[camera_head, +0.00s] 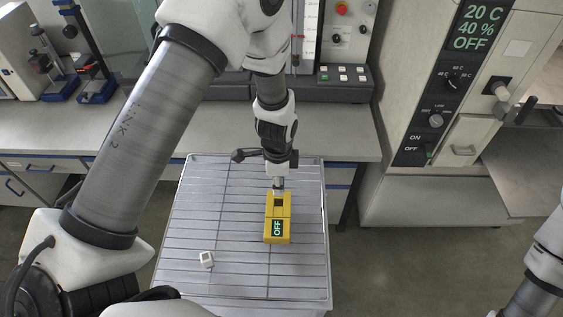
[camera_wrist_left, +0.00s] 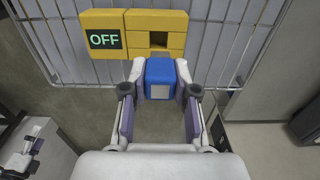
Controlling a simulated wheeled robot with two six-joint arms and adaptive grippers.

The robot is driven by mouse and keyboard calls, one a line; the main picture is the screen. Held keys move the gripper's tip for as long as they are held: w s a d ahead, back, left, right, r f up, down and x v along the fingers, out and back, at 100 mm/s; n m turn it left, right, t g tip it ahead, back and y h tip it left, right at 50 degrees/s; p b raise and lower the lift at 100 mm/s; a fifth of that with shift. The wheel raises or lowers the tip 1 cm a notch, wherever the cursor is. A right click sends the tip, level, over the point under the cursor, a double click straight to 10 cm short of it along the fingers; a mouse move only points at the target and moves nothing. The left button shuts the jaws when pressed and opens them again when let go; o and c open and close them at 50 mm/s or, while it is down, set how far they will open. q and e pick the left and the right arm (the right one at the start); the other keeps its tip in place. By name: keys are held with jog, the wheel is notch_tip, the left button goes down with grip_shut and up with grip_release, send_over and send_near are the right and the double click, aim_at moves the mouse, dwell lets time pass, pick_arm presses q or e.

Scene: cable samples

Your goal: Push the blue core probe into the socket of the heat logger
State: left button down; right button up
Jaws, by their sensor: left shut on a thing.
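The yellow heat logger (camera_head: 284,236) sits on the wire rack, its display reading OFF. In the left wrist view the logger (camera_wrist_left: 154,21) shows a dark square socket (camera_wrist_left: 158,39) beside the display. My left gripper (camera_head: 279,184) is just behind the logger's far end in the head view. In the left wrist view my left gripper (camera_wrist_left: 160,72) is shut on the blue core probe (camera_wrist_left: 160,71), a blue block with a grey square patch. The probe appears in line with the socket; I cannot tell the exact gap. In the head view I cannot make out the probe. My right gripper is out of view.
A small white piece (camera_head: 206,259) lies on the wire rack (camera_head: 190,232), left of the logger. The rest of the rack is bare. A bench (camera_head: 345,134) runs behind it. A climate cabinet (camera_head: 425,100) stands at the right, and blue-based stands (camera_head: 98,91) are at the far left.

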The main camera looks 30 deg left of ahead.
pick_arm(q)
jog(key=shift+s+d+r, duration=0.1)
jog(key=shift+s+d, duration=0.1)
jog(key=shift+s, duration=0.05)
jog(key=shift+w+a+f, duration=0.15)
jog(key=shift+a+f, duration=0.05)
jog(key=shift+a, duration=0.15)
jog(key=shift+d+f+b, duration=0.15)
jog(key=shift+f+b, duration=0.5)
jog(key=shift+f, duration=0.1)
notch_tip(320, 180, down, 2)
jog(key=shift+b, duration=0.65)
jog(key=shift+f, duration=0.4)
jog(key=shift+r, duration=0.15)
jog(key=shift+f, duration=0.2)
jog(key=shift+r, duration=0.1)
